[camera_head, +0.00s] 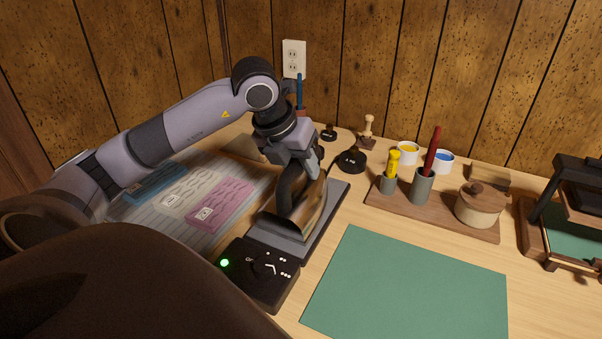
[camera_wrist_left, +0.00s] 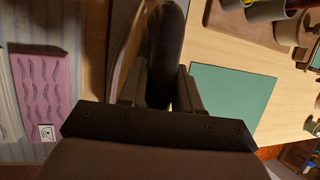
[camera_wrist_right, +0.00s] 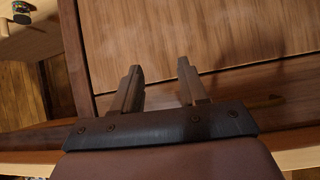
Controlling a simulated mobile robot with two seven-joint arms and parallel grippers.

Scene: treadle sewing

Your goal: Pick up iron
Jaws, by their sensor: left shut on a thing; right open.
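The iron (camera_head: 308,208) has a brass-coloured body and a dark curved handle, and stands on a dark base with a control box (camera_head: 262,272) at its front. A green light glows on the box. My left gripper (camera_head: 296,172) is shut on the iron's handle from above. In the left wrist view the dark handle (camera_wrist_left: 165,55) lies between its two fingers. I cannot tell whether the iron touches the base. My right gripper (camera_wrist_right: 160,85) is open and empty in the right wrist view, near a wooden panel with a raised frame.
A green mat (camera_head: 410,290) lies to the right of the iron. A wooden tray (camera_head: 440,215) with cups, tools and a lidded pot stands behind it. Printed sheets (camera_head: 218,205) lie to the left. A black stamp-like object (camera_head: 351,160) stands behind the iron.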

